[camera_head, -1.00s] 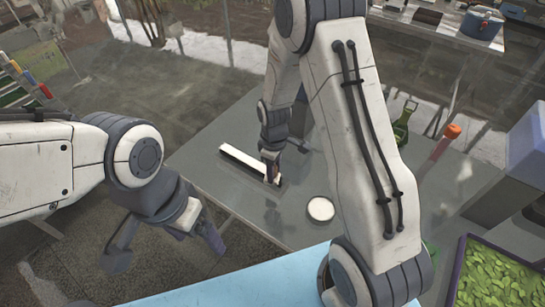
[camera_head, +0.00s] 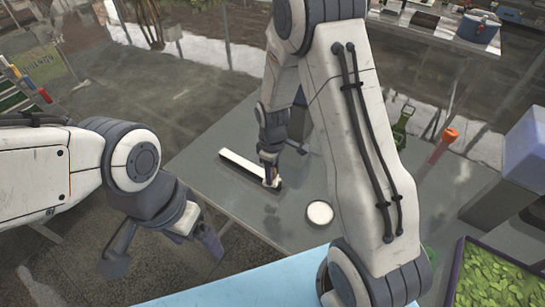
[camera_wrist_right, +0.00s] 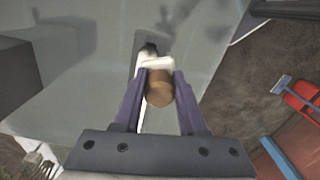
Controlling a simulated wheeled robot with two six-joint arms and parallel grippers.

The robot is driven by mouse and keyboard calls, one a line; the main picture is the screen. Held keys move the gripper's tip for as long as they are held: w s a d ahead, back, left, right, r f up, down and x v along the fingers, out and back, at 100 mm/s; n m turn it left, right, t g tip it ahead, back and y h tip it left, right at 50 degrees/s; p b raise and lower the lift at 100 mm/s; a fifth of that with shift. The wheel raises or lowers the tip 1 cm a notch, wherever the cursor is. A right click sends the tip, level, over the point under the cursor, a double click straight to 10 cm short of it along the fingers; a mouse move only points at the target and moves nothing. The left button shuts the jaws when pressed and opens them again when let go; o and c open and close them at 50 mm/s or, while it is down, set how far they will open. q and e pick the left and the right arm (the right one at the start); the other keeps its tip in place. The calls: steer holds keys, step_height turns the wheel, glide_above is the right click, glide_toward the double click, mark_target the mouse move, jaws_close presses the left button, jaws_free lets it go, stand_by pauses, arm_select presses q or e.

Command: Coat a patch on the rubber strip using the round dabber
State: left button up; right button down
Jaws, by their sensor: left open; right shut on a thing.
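The rubber strip (camera_head: 240,161), mostly white on top with a dark near-right end, lies on the grey table. In the right wrist view its dark end (camera_wrist_right: 147,48) shows past the dabber. My right gripper (camera_head: 270,172) is shut on the round dabber, over the strip's near-right end. In the right wrist view the gripper (camera_wrist_right: 159,90) grips the dabber's brown handle (camera_wrist_right: 159,90), with its white pad (camera_wrist_right: 157,62) beyond. The pad appears at the strip's surface; I cannot tell if it touches. My left gripper (camera_head: 163,252) is open and empty, left of the table.
A round white-topped dish (camera_head: 320,212) sits on the table right of the strip. A green tool (camera_head: 403,124) and an orange-topped object (camera_head: 444,145) stand farther right. A tray of green leaves (camera_head: 492,283) is at lower right. The table's left part is clear.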

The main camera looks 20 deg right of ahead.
steer(key=shift+w+r, duration=0.1)
steer(key=shift+r, duration=0.65)
steer(key=shift+r+p, duration=0.8)
steer(key=shift+p, duration=0.1)
steer(key=shift+r+p, duration=1.4)
steer(key=shift+r, duration=0.35)
arm_select(q)
steer(key=r, duration=0.5)
steer(key=shift+d+r, duration=0.15)
steer(key=shift+d, duration=0.1)
arm_select(e)
steer(key=shift+f, duration=0.1)
